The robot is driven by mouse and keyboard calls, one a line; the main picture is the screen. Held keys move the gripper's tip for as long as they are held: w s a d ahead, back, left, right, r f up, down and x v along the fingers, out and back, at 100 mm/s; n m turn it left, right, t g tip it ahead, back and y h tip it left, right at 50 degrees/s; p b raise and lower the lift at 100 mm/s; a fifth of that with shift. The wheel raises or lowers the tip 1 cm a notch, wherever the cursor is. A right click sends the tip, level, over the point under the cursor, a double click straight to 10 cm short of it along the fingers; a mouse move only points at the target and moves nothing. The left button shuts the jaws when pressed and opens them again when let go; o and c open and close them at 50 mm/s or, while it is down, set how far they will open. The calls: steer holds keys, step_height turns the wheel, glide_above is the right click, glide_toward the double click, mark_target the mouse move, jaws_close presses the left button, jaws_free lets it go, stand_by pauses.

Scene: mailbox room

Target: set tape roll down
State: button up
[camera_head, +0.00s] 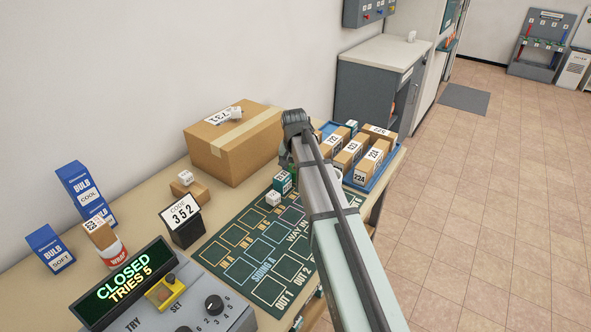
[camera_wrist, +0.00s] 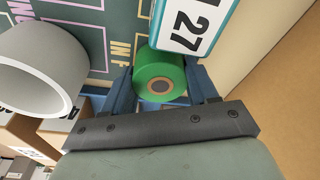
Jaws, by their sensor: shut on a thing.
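A green tape roll (camera_wrist: 163,64) with a brown core shows end-on in the wrist view, between the two blue fingers of my gripper (camera_wrist: 160,90). The fingers are shut on its sides. Just beyond it is a teal-edged white box marked 27 (camera_wrist: 190,22); I cannot tell whether they touch. The dark green mat (camera_wrist: 125,30) with outlined slots lies below, and it also shows in the head view (camera_head: 232,254). In the head view my arm hides most of the gripper and the roll, near the mat's far end.
A white ring-shaped object (camera_wrist: 45,68) is left of the roll in the wrist view. A large brown carton (camera_head: 235,148) stands behind the mat. A blue tray (camera_head: 376,184) of numbered boxes is right of my arm. The code stand (camera_head: 186,228) and control panel (camera_head: 190,308) are nearer.

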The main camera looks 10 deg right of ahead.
mark_target(295, 172)
steer(key=shift+f, duration=0.2)
steer(key=o, duration=1.3)
steer(key=shift+c, duration=0.2)
step_height(295, 172, up, 12)
steer(key=s, duration=0.1)
steer(key=shift+s+a+r, duration=0.15)
steer(key=shift+s+a, duration=0.15)
steer(key=shift+s, duration=0.1)
